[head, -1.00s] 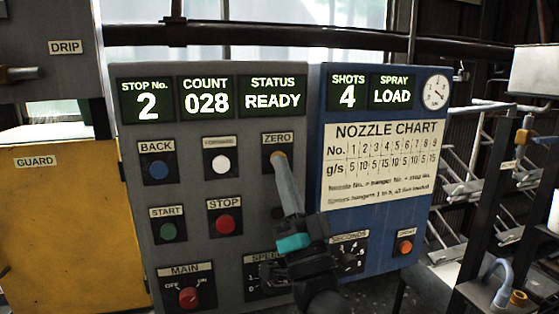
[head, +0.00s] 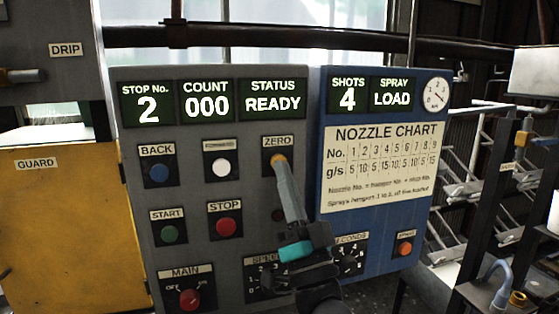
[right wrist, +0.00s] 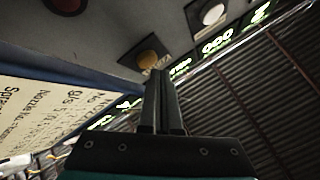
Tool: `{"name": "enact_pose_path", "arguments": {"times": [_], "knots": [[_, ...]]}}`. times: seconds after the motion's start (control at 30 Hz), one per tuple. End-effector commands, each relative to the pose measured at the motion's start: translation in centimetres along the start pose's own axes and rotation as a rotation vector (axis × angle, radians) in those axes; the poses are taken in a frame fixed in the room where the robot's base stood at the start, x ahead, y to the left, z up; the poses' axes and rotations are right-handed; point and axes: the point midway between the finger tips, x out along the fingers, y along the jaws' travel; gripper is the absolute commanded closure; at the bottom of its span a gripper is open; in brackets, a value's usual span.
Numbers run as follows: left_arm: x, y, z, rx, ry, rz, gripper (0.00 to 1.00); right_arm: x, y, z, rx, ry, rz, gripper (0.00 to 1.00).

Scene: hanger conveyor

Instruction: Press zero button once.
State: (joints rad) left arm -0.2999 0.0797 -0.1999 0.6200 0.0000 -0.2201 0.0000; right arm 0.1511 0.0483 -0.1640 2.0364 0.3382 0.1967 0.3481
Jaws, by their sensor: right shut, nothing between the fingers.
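The ZERO button (head: 276,158) is an orange-yellow knob under the ZERO label on the grey control panel (head: 190,270). My right gripper (head: 281,162) is shut and empty, with its fingertips at the ZERO button and covering part of it. I cannot tell whether the tips touch it. In the right wrist view the ZERO button (right wrist: 147,58) shows just beyond the closed fingertips (right wrist: 160,72). The COUNT display (head: 206,104) reads 000. The STOP No. display (head: 147,107) reads 2, and the STATUS display (head: 272,100) reads READY. My left gripper is not in view.
Close by are the blue BACK button (head: 159,172), a white button (head: 221,167), the red STOP button (head: 225,226) and the green START button (head: 168,233). The blue nozzle panel (head: 378,225) stands right. A yellow guard (head: 70,230) stands left.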

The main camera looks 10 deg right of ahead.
Motion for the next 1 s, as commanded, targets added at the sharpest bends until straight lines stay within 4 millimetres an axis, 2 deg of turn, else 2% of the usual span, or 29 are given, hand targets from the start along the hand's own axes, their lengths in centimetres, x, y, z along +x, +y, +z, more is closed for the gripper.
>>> {"name": "enact_pose_path", "arguments": {"times": [0.43, 0.8, 1.0], "knots": [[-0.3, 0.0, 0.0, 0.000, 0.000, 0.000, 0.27, -0.5, -0.4, -0.3, -0.001, -0.001, 0.000, 1.00], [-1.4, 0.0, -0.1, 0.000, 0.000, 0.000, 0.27, -3.0, -2.2, -2.2, -0.001, -0.002, 0.000, 1.00], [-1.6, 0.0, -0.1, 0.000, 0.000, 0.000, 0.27, -3.7, -2.7, -2.7, -0.001, -0.001, 0.000, 1.00]]}}
